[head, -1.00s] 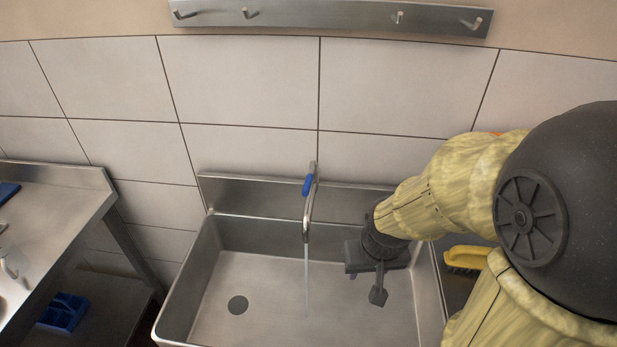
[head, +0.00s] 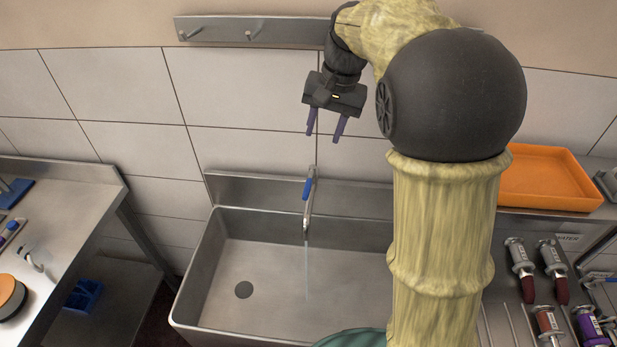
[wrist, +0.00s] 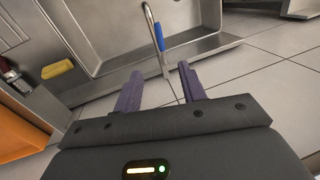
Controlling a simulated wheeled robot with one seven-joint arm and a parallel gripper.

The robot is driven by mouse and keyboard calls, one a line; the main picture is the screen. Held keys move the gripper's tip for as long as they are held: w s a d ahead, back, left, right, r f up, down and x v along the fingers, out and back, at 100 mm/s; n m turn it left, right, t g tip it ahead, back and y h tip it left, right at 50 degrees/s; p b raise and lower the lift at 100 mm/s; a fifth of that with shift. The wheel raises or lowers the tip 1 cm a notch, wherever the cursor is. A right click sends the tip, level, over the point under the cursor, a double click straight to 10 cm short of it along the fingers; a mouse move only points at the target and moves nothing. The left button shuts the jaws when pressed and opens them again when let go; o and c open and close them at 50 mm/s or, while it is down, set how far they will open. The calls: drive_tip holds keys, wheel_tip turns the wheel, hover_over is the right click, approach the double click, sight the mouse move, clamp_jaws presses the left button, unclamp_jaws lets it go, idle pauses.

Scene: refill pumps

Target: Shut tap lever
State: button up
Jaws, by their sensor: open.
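The tap (head: 309,205) stands at the back of the steel sink, and a thin stream of water (head: 307,265) runs from its spout. Its blue lever (head: 307,189) is on the tap's upper part; it also shows in the wrist view (wrist: 158,37). My gripper (head: 325,138) is open and empty, with two purple fingers pointing down. In the head view it is above the tap, in front of the wall tiles. In the wrist view the lever lies beyond and between the fingertips (wrist: 158,78), apart from them.
The sink basin (head: 265,270) is empty apart from the water and drain. A steel hook rail (head: 270,30) is on the wall behind my arm. An orange tray (head: 545,180) and several pump bottles stand on the right. A steel table (head: 60,225) stands on the left.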

sight(308, 187)
drive_tip(key=shift+f, duration=0.1)
drive_tip(key=a+f+p, duration=0.1)
drive_tip(key=f, duration=0.4)
drive_tip(key=a+f+p, duration=0.1)
drive_tip(key=f, duration=0.5)
drive_tip(key=a+f, duration=0.1)
drive_tip(key=f, duration=0.5)
drive_tip(key=shift+w+a+p, duration=0.1)
drive_tip(key=shift+w+p, duration=0.3)
clamp_jaws()
